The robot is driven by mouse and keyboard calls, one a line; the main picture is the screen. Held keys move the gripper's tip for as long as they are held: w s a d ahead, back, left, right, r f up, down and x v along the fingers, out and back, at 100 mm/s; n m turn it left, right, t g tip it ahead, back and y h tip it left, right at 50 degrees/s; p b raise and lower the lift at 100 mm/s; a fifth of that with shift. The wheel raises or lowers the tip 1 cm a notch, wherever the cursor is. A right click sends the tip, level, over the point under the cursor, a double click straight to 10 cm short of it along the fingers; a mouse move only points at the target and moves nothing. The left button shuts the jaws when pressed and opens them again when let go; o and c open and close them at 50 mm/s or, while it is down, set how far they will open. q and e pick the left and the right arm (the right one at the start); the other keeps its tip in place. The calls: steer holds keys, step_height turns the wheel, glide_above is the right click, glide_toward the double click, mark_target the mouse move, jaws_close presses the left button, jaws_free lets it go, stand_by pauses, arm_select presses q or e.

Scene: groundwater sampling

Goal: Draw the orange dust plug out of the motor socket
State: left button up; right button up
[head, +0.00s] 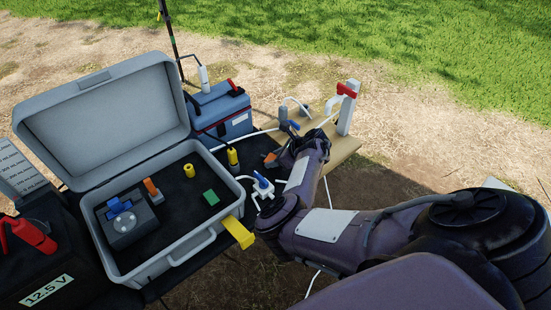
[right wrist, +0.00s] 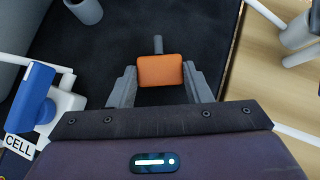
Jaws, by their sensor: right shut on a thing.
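My right gripper (right wrist: 160,75) is shut on an orange block, the dust plug (right wrist: 160,70), with one grey finger on each side. A thin grey stem (right wrist: 158,44) shows just beyond the plug; I cannot tell whether it belongs to the plug or the socket. In the head view, the orange plug (head: 270,158) shows small at the end of my right arm, above the black mat. The motor socket is not clearly seen, and I cannot tell whether the plug still sits in it. My left gripper is not in view.
A white fitting with a blue handle (head: 262,184) and a CELL label (right wrist: 20,146) is close left of my right gripper. A wooden board (right wrist: 270,75) lies to the right. The open grey case (head: 190,252), blue box (head: 222,117) and red-handled post (head: 346,115) stand around.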

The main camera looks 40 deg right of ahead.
steer(key=shift+s+a+f, duration=0.3)
steer(key=shift+s+f, duration=0.15)
steer(key=shift+f, duration=0.35)
steer(key=o, duration=1)
steer(key=shift+w+f, duration=0.1)
steer(key=shift+f, duration=0.05)
steer(key=shift+c, duration=0.2)
steer(key=shift+d+r, duration=0.2)
steer(key=shift+r, duration=0.25)
steer(key=v, duration=0.7)
steer(key=shift+w+d+r, duration=0.25)
steer(key=shift+d+r, duration=0.05)
steer(key=shift+r, duration=0.1)
steer(key=shift+d+r, duration=0.15)
steer(key=shift+r, duration=0.15)
